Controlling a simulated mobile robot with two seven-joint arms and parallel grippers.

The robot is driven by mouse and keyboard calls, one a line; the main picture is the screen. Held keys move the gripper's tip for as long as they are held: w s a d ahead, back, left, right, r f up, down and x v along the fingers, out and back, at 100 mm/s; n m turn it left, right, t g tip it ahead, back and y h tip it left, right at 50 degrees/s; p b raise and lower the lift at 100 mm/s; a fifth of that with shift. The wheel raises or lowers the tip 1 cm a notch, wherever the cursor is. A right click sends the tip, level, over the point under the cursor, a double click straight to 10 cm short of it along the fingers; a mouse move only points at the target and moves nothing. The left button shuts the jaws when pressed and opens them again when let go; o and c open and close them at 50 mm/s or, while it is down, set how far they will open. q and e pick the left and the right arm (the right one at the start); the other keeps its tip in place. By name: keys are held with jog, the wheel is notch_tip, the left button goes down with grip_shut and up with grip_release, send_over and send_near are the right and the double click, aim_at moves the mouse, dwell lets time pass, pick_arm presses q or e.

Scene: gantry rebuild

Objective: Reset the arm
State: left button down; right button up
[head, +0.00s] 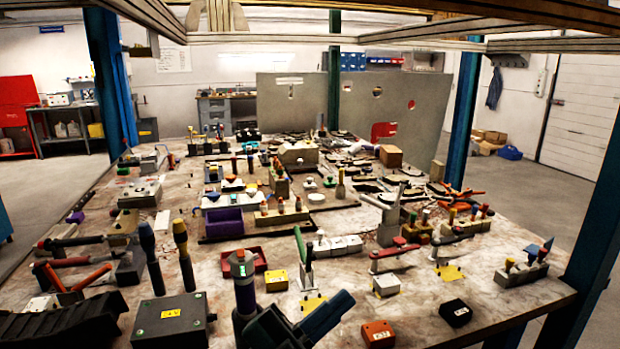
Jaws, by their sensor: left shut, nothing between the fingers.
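My left gripper (338,302) is at the bottom middle of the head view, low over the near edge of the table (440,300). It is dark with a blue-grey finger part slanting up to the right. Its fingers look shut, with nothing seen between them. A grey upright cylinder with a green-lit band (242,264) stands just left of it; I cannot tell whether it belongs to my arm. My right gripper is not in view.
Near the gripper are a dark box with a yellow label (170,321), an orange box (378,333), a black box (456,313) and a yellow box (276,280). Levers and handles crowd the table behind. Wooden gantry beams (265,38) cross overhead, with a blue post (463,120) at right.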

pick_arm(q)
jog(key=w+a+f+n+t+y, duration=0.2)
jog(key=a+f+n+t+y, duration=0.45)
jog(key=f+n+y, duration=0.35)
jog(key=s+a+f+n+g+y, duration=0.2)
jog(key=s+a+f+n+y, duration=0.1)
jog(key=f, duration=0.5)
jog(key=s+a+f+n+g+y, duration=0.2)
jog(key=s+a+f+n+y, duration=0.1)
jog(key=s+f, duration=0.3)
jog(key=s+a+f+n+g+y, duration=0.2)
jog(key=s+a+f+n, duration=0.2)
jog(key=f, duration=0.6)
jog(key=shift+s+a+f+y, duration=0.2)
jog(key=shift+s+a+y, duration=0.1)
jog(key=shift+a+y, duration=0.1)
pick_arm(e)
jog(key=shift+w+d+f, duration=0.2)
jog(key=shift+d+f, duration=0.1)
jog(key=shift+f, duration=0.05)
